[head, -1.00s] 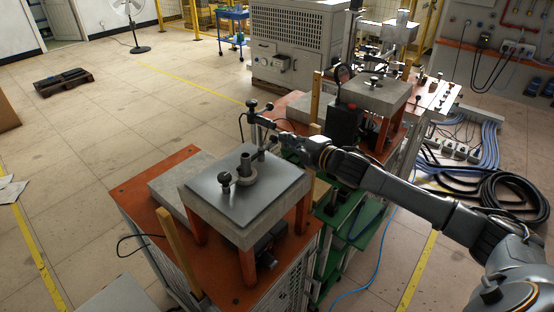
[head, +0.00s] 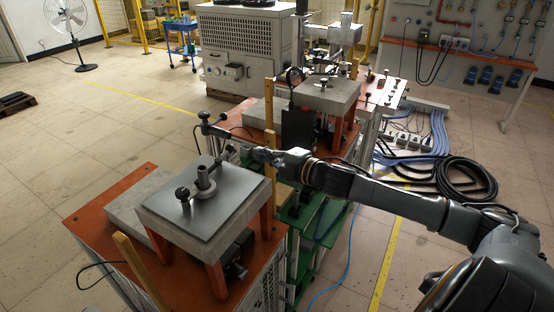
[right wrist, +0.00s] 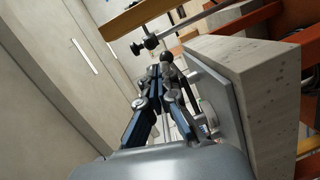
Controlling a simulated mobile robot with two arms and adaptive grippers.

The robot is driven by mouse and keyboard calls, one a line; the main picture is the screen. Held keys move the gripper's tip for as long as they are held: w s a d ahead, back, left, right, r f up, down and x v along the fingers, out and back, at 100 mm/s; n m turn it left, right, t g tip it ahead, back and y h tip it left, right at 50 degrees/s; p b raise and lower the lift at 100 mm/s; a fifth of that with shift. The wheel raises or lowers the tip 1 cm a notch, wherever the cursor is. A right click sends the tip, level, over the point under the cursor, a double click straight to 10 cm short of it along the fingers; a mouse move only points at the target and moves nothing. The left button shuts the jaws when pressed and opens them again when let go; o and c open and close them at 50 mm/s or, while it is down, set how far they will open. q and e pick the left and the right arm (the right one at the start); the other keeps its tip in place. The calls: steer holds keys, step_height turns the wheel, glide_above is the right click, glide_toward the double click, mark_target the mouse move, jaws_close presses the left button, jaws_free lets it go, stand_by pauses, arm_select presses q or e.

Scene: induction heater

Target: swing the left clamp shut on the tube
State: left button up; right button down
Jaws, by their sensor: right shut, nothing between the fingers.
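A short grey tube (head: 203,178) stands upright in a round flange on the dark plate of the near heater stand. A black ball knob (head: 182,193) is close to its left side. My right gripper (head: 251,153) is beside the plate's far right edge, near this assembly. In the right wrist view its fingertips (right wrist: 157,72) are together, just below a dark ball (right wrist: 167,57); contact is unclear. My left gripper is not in view.
The plate lies on a concrete block (head: 232,222) with orange legs. A wooden post (head: 138,268) stands in front and another (head: 269,103) behind. A second heater stand (head: 327,95) is farther back. Black cables (head: 450,180) lie on the floor at right.

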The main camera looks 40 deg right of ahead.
steer(key=shift+v, duration=2.4)
